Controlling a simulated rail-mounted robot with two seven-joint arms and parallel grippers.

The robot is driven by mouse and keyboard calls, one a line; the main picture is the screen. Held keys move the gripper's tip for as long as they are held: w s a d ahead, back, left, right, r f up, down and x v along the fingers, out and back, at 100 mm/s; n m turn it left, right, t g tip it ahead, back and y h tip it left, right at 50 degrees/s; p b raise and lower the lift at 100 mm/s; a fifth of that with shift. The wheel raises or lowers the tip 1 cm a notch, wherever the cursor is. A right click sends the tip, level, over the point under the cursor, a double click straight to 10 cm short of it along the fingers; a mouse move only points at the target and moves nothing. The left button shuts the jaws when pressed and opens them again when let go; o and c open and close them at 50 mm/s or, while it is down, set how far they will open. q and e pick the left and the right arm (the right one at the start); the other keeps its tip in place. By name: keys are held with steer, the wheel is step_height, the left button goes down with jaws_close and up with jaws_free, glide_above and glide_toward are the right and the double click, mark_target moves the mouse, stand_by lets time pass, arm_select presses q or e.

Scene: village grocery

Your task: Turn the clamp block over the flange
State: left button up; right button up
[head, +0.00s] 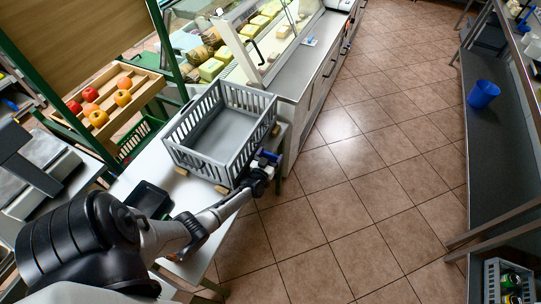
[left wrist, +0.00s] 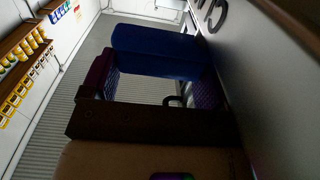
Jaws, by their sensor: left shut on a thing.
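My left gripper (head: 264,163) is at the near right side of the grey crate (head: 236,163), low beside its wall. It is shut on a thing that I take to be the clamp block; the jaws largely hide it. A blue block-like piece (head: 269,155) shows at the gripper. The blue piece (left wrist: 155,52) is large in the left wrist view, between purple ribbed parts (left wrist: 98,72), with a dark brown bar in front. I cannot make out the flange or how the block is turned relative to it. My right gripper is not in view.
The empty slatted crate stands on a pale table (head: 131,182). Small wooden blocks (head: 222,189) sit at its base. A black tray (head: 148,200) lies nearby. A fruit crate (head: 148,82) and a glass cheese counter (head: 268,38) stand behind. The tiled floor (head: 365,165) at right is clear.

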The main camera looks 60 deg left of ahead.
mark_target(270, 159)
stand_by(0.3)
arm_select(q)
steer(key=o, duration=0.8)
step_height(270, 159, up, 4)
steer(key=shift+r+p, duration=0.25)
steer(key=shift+p, duration=0.85)
steer(key=w+d+r+p, duration=0.2)
steer(key=d+r, duration=0.4)
steer(key=d, duration=0.5)
steer(key=shift+w+r+p, duration=0.3)
steer(key=shift+w+p, duration=0.1)
steer(key=shift+w, duration=0.3)
steer(key=shift+d, duration=0.15)
